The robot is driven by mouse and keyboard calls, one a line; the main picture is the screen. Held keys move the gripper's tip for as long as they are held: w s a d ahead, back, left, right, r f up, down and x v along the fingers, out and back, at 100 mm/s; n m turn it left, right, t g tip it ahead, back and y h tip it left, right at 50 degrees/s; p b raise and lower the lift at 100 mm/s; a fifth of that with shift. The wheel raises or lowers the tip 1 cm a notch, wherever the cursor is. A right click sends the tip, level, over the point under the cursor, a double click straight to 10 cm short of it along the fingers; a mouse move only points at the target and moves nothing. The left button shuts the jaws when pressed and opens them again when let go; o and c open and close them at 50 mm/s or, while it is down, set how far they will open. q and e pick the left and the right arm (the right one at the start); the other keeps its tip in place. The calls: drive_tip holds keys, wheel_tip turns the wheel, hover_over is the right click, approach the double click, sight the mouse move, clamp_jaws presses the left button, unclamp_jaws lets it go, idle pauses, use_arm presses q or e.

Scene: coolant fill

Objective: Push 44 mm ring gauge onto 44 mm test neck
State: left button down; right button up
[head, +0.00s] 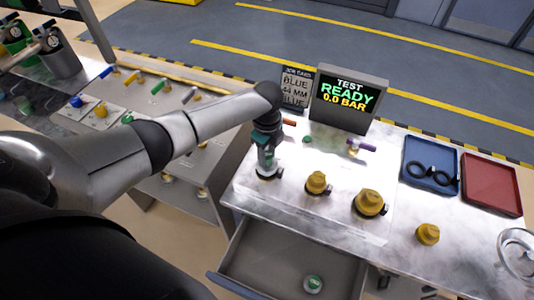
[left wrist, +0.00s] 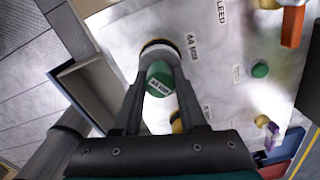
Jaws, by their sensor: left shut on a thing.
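My left gripper (head: 266,158) is at the leftmost station on the metal bench top, pointing down. In the left wrist view its two fingers (left wrist: 158,62) are shut on a green cylindrical piece with a white label, which seems to be the 44 mm ring gauge (left wrist: 160,72). The panel beside it is printed "44 MM". A dark and brass-coloured round rim, seemingly the test neck (left wrist: 157,45), shows around the fingertips. The fingers hide most of the neck, and I cannot tell how far the gauge sits on it. My right gripper is not in view.
Brass fittings (head: 317,183) stand to the right along the panel. A display (head: 348,97) reads "TEST READY 0.0 BAR". A blue tray (head: 416,148) holds black rings; a red tray (head: 490,185) is beside it. An open drawer (head: 262,268) juts out below, with a green-topped piece inside.

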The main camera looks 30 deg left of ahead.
sight(267, 155)
use_arm(q)
drive_tip(key=shift+c, duration=1.9)
unclamp_jaws()
drive_tip(key=shift+f, duration=0.1)
wheel_tip(267, 155, up, 15)
